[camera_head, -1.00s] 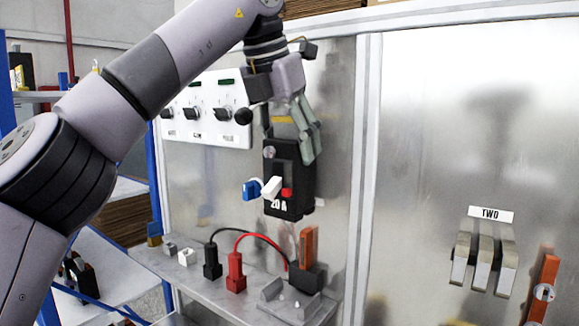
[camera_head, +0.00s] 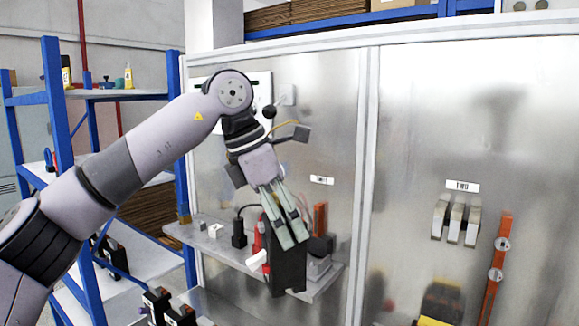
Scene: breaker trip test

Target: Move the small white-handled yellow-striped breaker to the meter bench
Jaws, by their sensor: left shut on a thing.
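My left gripper (camera_head: 285,228) is shut on a black breaker (camera_head: 288,270) and holds it in front of the metal panel. The breaker's white handle (camera_head: 256,260) points to the left, and its front is turned mostly away from view. No yellow stripe shows on it now; the fingers cover its upper part. Behind it, a narrow metal bench (camera_head: 205,250) on the panel carries a black plug (camera_head: 239,233), a red plug (camera_head: 258,240) and small white blocks. I cannot tell whether this is the meter bench. My right gripper is out of view.
Blue-framed shelving (camera_head: 56,100) stands at the left. More black breakers (camera_head: 157,304) sit at the lower left. Switches under a "TWO" label (camera_head: 462,186) and an orange bar (camera_head: 495,270) are on the right panel. A yellow-and-black object (camera_head: 441,300) is at the bottom right.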

